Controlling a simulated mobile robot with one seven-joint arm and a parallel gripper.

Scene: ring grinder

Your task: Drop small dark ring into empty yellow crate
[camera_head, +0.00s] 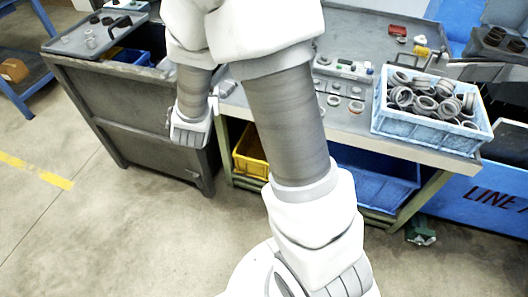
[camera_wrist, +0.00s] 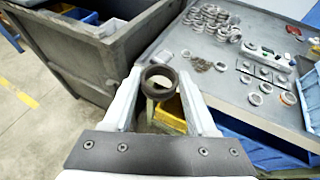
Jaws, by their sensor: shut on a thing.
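A small dark ring (camera_wrist: 150,83) is held between the two pale fingertips of my gripper (camera_wrist: 160,82) in the wrist view. The yellow crate (camera_wrist: 173,108) shows beyond and below the ring, partly covered by the ring and the right finger. In the head view the yellow crate (camera_head: 243,158) sits low under the bench, to the left of a blue bin and partly behind my arm. Its inside is mostly hidden. In the head view my arm hides most of the gripper, and I cannot make out the ring there.
The bench top (camera_wrist: 225,83) carries several loose rings and small parts. A light-blue crate (camera_head: 425,134) full of rings stands at its right. A blue bin (camera_head: 375,180) is under the bench. A dark grey cabinet (camera_head: 125,125) stands close at left. The floor in front is clear.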

